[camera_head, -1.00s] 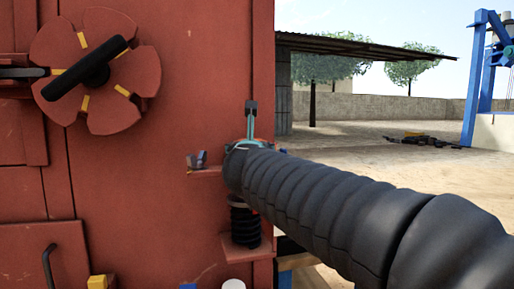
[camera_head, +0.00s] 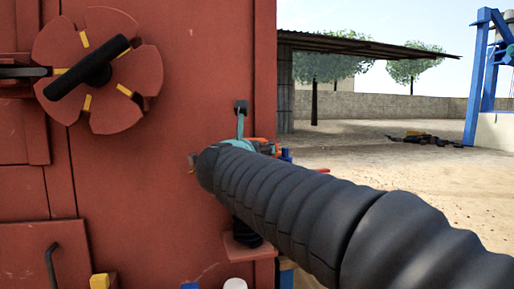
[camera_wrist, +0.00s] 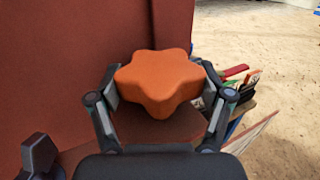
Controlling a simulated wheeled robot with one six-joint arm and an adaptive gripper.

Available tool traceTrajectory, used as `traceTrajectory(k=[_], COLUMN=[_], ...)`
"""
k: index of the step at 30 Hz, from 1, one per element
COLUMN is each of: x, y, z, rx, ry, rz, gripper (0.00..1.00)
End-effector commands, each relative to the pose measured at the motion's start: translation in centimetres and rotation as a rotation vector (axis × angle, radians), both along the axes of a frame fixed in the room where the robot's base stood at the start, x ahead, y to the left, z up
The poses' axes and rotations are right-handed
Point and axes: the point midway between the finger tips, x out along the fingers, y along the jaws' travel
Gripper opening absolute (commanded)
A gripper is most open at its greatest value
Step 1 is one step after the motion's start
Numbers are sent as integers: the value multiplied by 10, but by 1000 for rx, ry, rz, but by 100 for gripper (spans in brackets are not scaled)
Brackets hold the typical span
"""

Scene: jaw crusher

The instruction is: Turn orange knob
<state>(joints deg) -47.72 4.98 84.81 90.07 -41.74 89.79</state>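The orange knob (camera_wrist: 160,80), a lobed star shape, is in the middle of the wrist view, above a red-brown ledge. My gripper (camera_wrist: 161,82) is open, with one dark finger on each side of the knob. The fingers are close to its side lobes; I cannot tell whether they touch. In the head view, my black ribbed arm hides most of the gripper and the knob. A teal part of my gripper (camera_head: 240,124) with a dark tip shows above the arm's end, and a small orange patch shows just right of it.
The red machine wall (camera_head: 170,190) fills the left and carries a red wheel (camera_head: 130,60) with a black handle. A dark bolt (camera_wrist: 40,155) stands at the lower left of the wrist view. Coloured objects (camera_wrist: 240,85) lie right of the knob. Open sandy ground (camera_head: 400,165) is to the right.

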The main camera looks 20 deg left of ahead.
Motion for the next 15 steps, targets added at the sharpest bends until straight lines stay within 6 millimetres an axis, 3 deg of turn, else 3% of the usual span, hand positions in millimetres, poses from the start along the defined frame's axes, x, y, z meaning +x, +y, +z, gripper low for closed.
traceTrajectory(k=[15], x=[-8], y=[0], z=[0], rx=[1], ry=[1], rz=[3], gripper=[98])
